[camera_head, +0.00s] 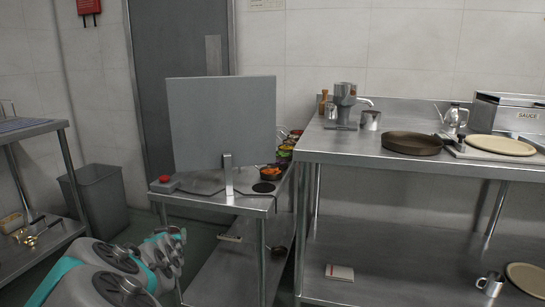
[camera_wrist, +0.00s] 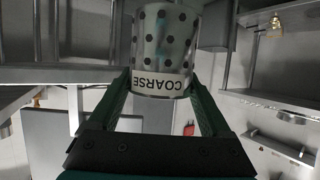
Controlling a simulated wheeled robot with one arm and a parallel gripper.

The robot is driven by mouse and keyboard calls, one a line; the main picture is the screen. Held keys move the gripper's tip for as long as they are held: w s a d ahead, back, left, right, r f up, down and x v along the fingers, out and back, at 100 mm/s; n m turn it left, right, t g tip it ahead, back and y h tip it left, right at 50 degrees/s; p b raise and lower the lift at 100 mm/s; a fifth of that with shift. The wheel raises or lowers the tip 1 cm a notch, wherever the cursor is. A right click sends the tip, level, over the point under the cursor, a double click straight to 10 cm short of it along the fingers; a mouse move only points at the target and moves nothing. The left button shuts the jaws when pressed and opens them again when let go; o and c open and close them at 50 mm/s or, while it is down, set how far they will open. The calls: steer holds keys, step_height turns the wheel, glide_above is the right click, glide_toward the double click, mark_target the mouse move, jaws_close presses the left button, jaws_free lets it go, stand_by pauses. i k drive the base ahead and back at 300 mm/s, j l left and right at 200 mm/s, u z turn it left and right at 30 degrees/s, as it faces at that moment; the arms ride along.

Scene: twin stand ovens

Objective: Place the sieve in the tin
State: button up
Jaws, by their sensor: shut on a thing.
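My gripper (camera_wrist: 160,92) is shut on the sieve (camera_wrist: 165,48) in the wrist view. The sieve is a pale metal cylinder with dark round holes and a white band reading COARSE, which appears upside down. In the head view, part of my arm shows at the lower left, but the sieve and fingertips cannot be made out. A round brown pan (camera_head: 411,143), possibly the tin, sits on the right steel table. I cannot tell for certain which vessel is the tin.
The right steel table (camera_head: 345,150) also bears a grinder-like device (camera_head: 343,103), a metal cup (camera_head: 370,120), a kettle (camera_head: 453,118), a pale round board (camera_head: 500,145) and a SAUCE box (camera_head: 510,112). A grey upright panel (camera_head: 221,122) stands on the smaller table. A grey bin (camera_head: 97,200) stands left.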

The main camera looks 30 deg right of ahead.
mark_target(411, 143)
steer(key=k+l+u, duration=0.1)
steer(key=l, duration=0.3)
steer(key=k+l, duration=0.2)
steer(key=l, duration=0.2)
steer(key=k+l+u, duration=0.15)
steer(key=l, duration=0.25)
steer(key=k+l+u, duration=0.1)
steer(key=l, duration=0.25)
steer(key=k+l+u, duration=0.1)
steer(key=k+l, duration=0.15)
steer(key=l, duration=0.15)
